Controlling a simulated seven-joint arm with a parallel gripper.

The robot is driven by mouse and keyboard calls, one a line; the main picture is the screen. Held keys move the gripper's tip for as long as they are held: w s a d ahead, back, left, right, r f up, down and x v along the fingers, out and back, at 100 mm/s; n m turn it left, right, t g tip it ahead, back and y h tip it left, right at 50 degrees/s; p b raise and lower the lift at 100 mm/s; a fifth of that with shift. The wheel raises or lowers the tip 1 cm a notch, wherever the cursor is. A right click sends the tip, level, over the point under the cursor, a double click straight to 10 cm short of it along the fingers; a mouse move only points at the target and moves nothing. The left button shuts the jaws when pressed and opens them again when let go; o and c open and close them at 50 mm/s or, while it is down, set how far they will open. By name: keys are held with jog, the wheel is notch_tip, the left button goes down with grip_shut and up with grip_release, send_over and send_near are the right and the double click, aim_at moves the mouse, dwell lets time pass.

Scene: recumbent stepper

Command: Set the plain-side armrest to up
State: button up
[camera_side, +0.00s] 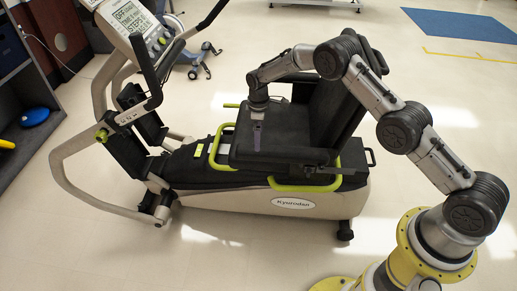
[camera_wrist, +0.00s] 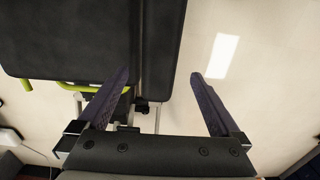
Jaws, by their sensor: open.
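The stepper's black seat (camera_side: 272,137) has a dark, flat armrest (camera_side: 290,156) along its near side, lying about level. Which side counts as plain does not show. In the wrist view a long dark pad (camera_wrist: 163,45), seemingly an armrest, runs beside the broad dark seat surface (camera_wrist: 75,40). My gripper (camera_side: 257,143) points down over the seat area in the side view. In the wrist view my gripper (camera_wrist: 160,75) is open and empty, its fingertips on either side of the pad's line. The height between fingers and pad cannot be told. The far armrest is mostly hidden.
Yellow-green bars (camera_side: 305,186) run low along the seat's near side; one also shows in the wrist view (camera_wrist: 62,86). The backrest (camera_side: 335,115) stands right of my gripper. The console (camera_side: 145,28) and handles rise at the left. Floor beside the machine is clear.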

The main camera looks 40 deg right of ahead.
notch_tip(320, 180, down, 7)
jog(key=shift+r, duration=0.1)
dwell(0.3)
grip_shut()
dwell(0.4)
